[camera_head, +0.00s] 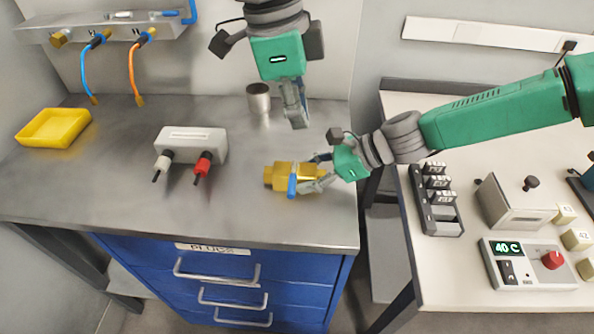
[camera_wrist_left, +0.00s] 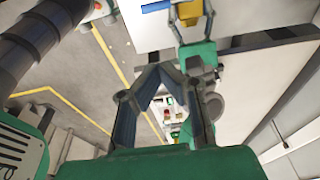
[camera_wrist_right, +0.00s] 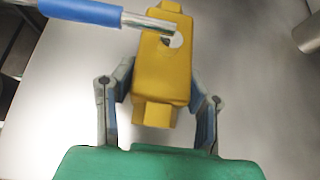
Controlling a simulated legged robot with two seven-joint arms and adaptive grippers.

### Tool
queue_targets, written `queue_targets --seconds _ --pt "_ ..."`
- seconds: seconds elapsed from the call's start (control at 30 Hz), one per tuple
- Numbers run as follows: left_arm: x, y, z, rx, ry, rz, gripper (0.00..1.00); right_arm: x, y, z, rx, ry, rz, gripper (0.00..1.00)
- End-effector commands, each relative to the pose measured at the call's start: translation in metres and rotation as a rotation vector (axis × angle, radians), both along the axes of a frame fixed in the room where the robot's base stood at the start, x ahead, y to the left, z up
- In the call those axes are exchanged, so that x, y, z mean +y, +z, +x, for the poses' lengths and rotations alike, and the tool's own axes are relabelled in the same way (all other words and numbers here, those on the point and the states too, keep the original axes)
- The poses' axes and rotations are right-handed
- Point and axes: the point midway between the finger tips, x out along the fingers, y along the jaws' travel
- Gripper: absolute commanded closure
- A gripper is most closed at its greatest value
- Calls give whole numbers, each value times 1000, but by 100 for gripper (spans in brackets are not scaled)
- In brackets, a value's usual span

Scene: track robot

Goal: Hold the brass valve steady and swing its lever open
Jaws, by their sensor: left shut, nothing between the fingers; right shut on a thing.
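The brass valve (camera_head: 279,176) lies on the steel bench near its right edge. In the right wrist view the valve (camera_wrist_right: 160,70) sits between my right fingers. Its lever has a blue sleeve (camera_wrist_right: 82,12) and a silver arm, and lies crosswise to the body, pointing left there. In the head view the blue sleeve (camera_head: 292,185) points toward the bench front. My right gripper (camera_head: 316,178) is shut on the valve from the right. My left gripper (camera_head: 299,122) is shut and empty, fingers downward, above the bench behind the valve. The valve (camera_wrist_left: 189,12) also shows in the left wrist view.
A steel cup (camera_head: 258,98) stands behind the valve, near my left gripper. A grey box (camera_head: 192,143) with white and red plugs is left of the valve. A yellow tray (camera_head: 54,128) is far left. The bench front is clear. A white table (camera_head: 430,270) stands right, past a gap.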

Motion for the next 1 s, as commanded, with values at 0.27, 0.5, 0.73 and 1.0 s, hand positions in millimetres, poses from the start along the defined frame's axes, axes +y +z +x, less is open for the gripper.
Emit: queue_targets --seconds 0.27,0.5,0.73,1.0 --pt "0 -1 0 0 1 1 100 0 -1 0 0 0 -1 100" --pt "-4 -25 -1 4 0 5 100 0 -1 0 0 0 -1 100" --pt "-14 -74 -1 4 1 4 100 0 -1 0 0 0 -1 100" --pt "-7 -117 -1 3 3 3 100 0 -1 -1 0 0 -1 100"
